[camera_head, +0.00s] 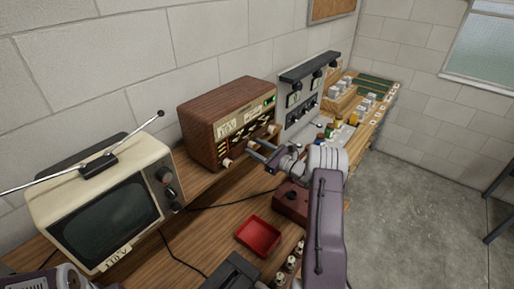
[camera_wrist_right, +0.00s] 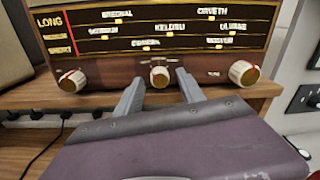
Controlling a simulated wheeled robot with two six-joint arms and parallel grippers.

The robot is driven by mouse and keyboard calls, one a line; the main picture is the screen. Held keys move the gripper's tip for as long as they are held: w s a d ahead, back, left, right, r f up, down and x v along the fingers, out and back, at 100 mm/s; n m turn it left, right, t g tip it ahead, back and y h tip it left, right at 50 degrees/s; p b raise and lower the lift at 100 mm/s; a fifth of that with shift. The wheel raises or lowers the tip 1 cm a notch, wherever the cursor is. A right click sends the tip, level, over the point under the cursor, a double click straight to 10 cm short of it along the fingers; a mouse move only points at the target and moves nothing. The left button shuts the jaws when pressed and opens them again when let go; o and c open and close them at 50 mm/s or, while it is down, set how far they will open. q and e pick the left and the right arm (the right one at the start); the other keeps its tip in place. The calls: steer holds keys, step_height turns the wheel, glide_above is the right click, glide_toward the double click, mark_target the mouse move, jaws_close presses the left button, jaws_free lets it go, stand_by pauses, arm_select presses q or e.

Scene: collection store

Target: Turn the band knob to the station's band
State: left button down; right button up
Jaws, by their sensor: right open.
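A brown wooden radio (camera_head: 200,123) stands on the bench against the wall. In the right wrist view its dial (camera_wrist_right: 165,38) shows station names and a band list at the left, with LONG brightest and a red pointer beside it. Below are three cream knobs: left (camera_wrist_right: 72,79), middle (camera_wrist_right: 159,77) and right (camera_wrist_right: 244,74). Which one is the band knob is not legible. My right gripper (camera_head: 256,149) is open in front of the radio, its fingers either side of the middle knob; contact cannot be told. My left gripper is out of view; part of my left arm shows at bottom left.
A cream television (camera_head: 103,207) with long antennas stands left of the radio. A red tray (camera_head: 259,236) and a dark red box (camera_head: 291,199) lie in front. A grey panel (camera_head: 303,100) stands right of the radio. Black cables cross the bench.

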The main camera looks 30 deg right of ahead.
jaws_close()
steer(key=shift+m+b, duration=0.35)
steer(key=shift+m, duration=1.65)
steer(key=shift+r+m+g, duration=0.1)
steer(key=shift+m+g, duration=0.2)
steer(key=shift+m, duration=1.9)
